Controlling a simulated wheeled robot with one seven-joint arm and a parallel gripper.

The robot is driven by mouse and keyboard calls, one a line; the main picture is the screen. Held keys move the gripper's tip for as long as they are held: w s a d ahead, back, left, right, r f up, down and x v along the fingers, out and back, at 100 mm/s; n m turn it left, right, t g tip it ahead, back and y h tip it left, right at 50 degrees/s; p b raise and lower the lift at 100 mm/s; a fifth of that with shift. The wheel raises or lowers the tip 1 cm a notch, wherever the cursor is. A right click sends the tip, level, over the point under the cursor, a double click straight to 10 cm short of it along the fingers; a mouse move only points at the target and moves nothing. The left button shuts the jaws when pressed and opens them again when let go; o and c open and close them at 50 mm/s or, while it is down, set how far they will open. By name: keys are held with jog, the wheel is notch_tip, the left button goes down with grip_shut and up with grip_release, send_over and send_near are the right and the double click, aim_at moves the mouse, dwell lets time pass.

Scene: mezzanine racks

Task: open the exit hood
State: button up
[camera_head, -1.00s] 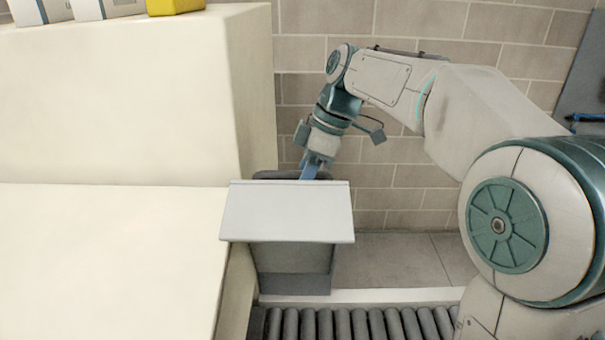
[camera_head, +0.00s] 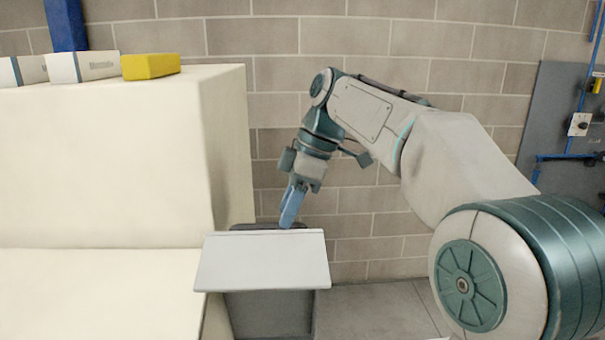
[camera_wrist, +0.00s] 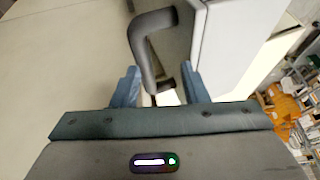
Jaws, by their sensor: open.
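The exit hood (camera_head: 262,262) is a pale grey sloped lid on a darker grey box, low beside the cream cabinet. In the wrist view the hood (camera_wrist: 235,42) is at the upper right, with a dark curved bar handle (camera_wrist: 146,52) beside it. My gripper (camera_head: 288,222) points down behind the hood's top edge. In the wrist view its blue fingers (camera_wrist: 162,84) are apart, with the lower end of the handle showing between them. I cannot tell whether they touch the handle.
A cream cabinet (camera_head: 110,160) with a ledge stands close on the left. White boxes (camera_head: 82,66) and a yellow block (camera_head: 150,66) sit on top. A brick wall (camera_head: 385,222) is behind my arm. Grey floor (camera_head: 375,305) shows to the right of the hood.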

jog(key=v, duration=0.8)
jog(key=shift+p, duration=0.3)
jog(key=shift+c, duration=0.2)
